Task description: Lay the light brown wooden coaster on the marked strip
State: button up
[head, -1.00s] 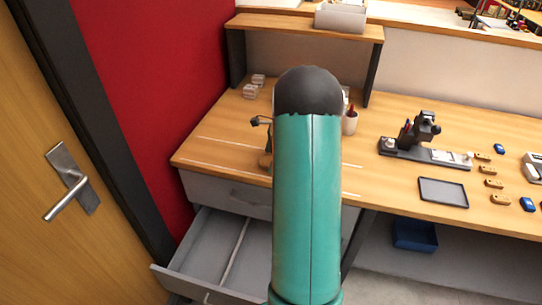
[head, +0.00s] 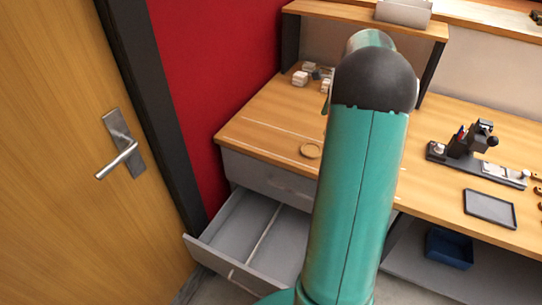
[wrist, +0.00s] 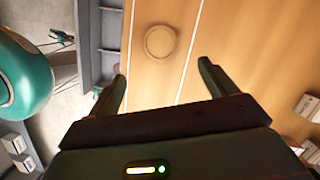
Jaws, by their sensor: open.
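The light brown round coaster (wrist: 160,41) lies flat on the desk in the wrist view, between the two white lines of the marked strip (wrist: 153,88). It looks clear of both lines there. It also shows in the head view (head: 311,150), left of my arm near the desk's front edge. My gripper (wrist: 162,68) is open and empty in the wrist view, its two fingers apart and the coaster beyond their tips, not touched. In the head view my gripper is hidden behind my teal arm, which also covers the strip's right part.
An open grey drawer (head: 240,222) juts out below the strip. Small white blocks (head: 300,78) stand at the desk's back left, under a shelf (head: 330,12). A dark tray (head: 489,208) and a marking machine (head: 470,140) are at the right. A door (head: 75,150) is at left.

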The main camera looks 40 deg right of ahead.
jog(key=s+a+r+n+h, duration=0.1)
jog(key=a+r+n, duration=0.3)
jog(key=a, duration=0.4)
jog(key=a+r+n+t, duration=0.1)
jog(key=a+r+n, duration=0.25)
jog(key=a, duration=0.55)
jog(key=s+a+r+n+h, duration=0.1)
jog(key=a+r+n, duration=0.2)
jog(key=a+n, duration=0.35)
jog(key=s+a+n+t, duration=0.1)
jog(key=s+a+n, duration=0.5)
jog(key=a, duration=0.3)
jog(key=s+a+n+t, duration=0.1)
jog(key=s+a+n, duration=0.5)
jog(key=a, duration=0.3)
jog(key=shift+s+f+t, duration=0.3)
jog(key=shift+s+f, duration=0.1)
jog(key=shift+f, duration=0.05)
jog(key=shift+s, duration=0.1)
